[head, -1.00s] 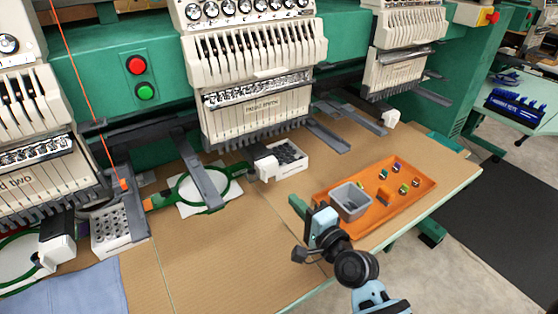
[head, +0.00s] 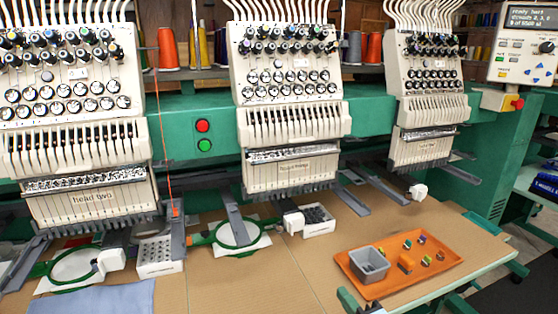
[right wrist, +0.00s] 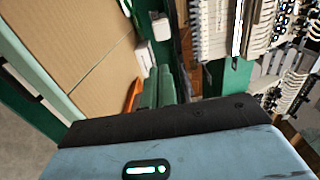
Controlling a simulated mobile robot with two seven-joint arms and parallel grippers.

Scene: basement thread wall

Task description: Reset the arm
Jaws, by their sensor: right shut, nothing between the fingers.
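My right gripper (head: 347,299) shows only in part at the bottom edge of the head view, just in front of the table's front edge and below the orange tray. Its green fingers (right wrist: 160,85) also show in the right wrist view, shut together with nothing between them. My left gripper is in neither view.
The orange tray (head: 448,262) holds a grey bin (head: 369,264) and several small coloured spools. Embroidery heads (head: 290,110) stand along the table's back. Green hoops (head: 238,237) and white boxes (head: 160,257) sit below them. Bare table (head: 240,285) lies left of the tray.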

